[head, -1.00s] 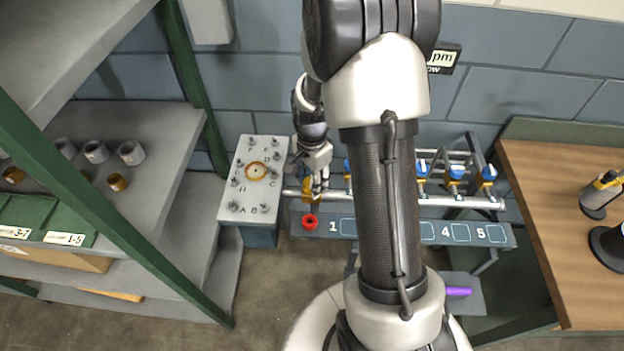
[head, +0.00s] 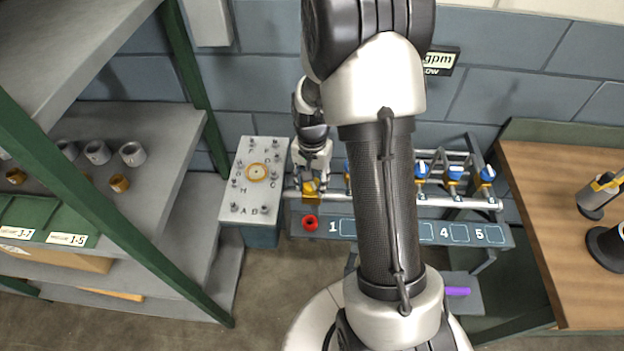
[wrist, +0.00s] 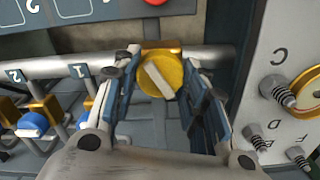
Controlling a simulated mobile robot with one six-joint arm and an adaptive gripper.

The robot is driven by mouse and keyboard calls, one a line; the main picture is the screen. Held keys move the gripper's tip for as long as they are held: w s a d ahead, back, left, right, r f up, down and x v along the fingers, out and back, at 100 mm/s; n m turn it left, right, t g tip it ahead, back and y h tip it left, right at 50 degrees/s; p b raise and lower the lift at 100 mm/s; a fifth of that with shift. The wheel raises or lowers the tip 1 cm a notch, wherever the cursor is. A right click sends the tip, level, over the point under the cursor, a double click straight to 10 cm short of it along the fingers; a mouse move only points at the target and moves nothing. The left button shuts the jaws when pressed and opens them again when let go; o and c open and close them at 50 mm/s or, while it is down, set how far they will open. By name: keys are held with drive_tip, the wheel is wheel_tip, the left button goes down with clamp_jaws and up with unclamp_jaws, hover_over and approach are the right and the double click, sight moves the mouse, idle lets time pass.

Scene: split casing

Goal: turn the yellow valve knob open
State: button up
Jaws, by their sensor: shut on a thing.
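The yellow valve knob (wrist: 162,76) is round with a pale bar across its face; the bar lies diagonally in the wrist view. It sits on a brass-coloured valve body (wrist: 161,46) on the grey pipe. In the head view the knob (head: 311,187) shows at the left end of the pipe. My gripper (wrist: 158,72) has one finger on each side of the knob and is shut on it. In the head view my gripper (head: 311,180) comes down from above onto the knob, and its fingertips are partly hard to make out.
Blue-handled valves (head: 454,173) stand along the pipe to the right. A red round part (head: 310,222) is just in front, beside label 1. A grey lettered plate with studs (head: 239,202) stands close on the left. My arm hides the middle of the pipe.

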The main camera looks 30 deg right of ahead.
drive_tip(key=n, duration=0.6)
drive_tip(key=shift+n+p, duration=0.3)
drive_tip(key=shift+p, duration=0.1)
drive_tip(key=n, duration=0.5)
drive_tip(key=shift+n, duration=0.4)
drive_tip(key=o, duration=1.1)
drive_tip(key=shift+r, duration=0.1)
wheel_tip(320, 180, up, 12)
drive_tip(key=shift+f, duration=0.1)
